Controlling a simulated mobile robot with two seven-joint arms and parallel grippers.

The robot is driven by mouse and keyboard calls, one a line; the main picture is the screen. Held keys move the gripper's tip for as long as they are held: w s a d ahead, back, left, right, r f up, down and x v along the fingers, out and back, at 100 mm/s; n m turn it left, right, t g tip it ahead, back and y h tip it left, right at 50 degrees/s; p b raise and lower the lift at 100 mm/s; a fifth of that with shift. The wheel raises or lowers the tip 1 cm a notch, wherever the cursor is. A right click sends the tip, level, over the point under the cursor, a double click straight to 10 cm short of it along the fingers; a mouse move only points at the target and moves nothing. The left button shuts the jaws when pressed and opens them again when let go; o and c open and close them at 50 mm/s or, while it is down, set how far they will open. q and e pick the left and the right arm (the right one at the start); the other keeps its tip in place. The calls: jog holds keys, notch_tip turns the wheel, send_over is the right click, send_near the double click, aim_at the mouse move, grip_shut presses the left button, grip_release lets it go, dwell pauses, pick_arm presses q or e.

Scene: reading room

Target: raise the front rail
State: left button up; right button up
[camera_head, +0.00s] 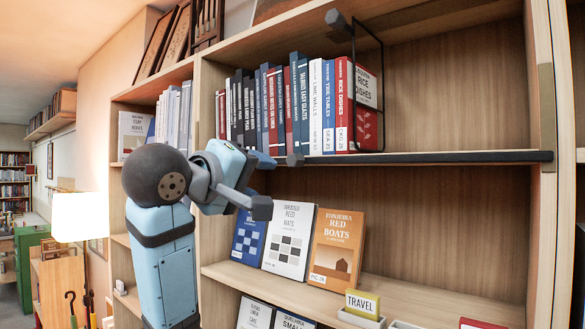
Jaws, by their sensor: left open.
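The front rail (450,157) is a dark bar running along the front edge of the upper shelf, level with the feet of the books. Its right end meets the shelf's right upright. A small dark knob (295,160) shows on the rail towards its left. My left gripper (263,184) is open and empty, just left of and below this knob. One finger is near the rail's left part and the other hangs lower, in front of the lower bay. I cannot tell whether the upper finger touches the rail. My right gripper is not in view.
A row of books (300,105) stands behind the rail, with a black wire bookend (382,95) at its right. Face-out books, including an orange one (336,248), stand below. A TRAVEL sign (362,304) is lower right. The upper shelf's right side is empty.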

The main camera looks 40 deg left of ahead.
aim_at(291, 161)
pick_arm(q)
jog(key=shift+n, duration=0.4)
jog(key=w+r+p, duration=0.1)
jog(key=w, duration=0.2)
jog(key=w+r+p, duration=0.1)
jog(key=w, duration=0.2)
jog(key=w+r+p, duration=0.1)
jog(key=w, duration=0.2)
jog(key=shift+w+a+r, duration=0.1)
jog(key=shift+w+a, duration=0.1)
jog(key=shift+w, duration=0.2)
jog(key=shift+w+p, duration=0.4)
jog(key=shift+w, duration=0.35)
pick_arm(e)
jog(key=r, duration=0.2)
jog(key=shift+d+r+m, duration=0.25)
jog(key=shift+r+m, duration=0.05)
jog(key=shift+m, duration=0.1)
pick_arm(q)
jog(key=shift+c, duration=0.5)
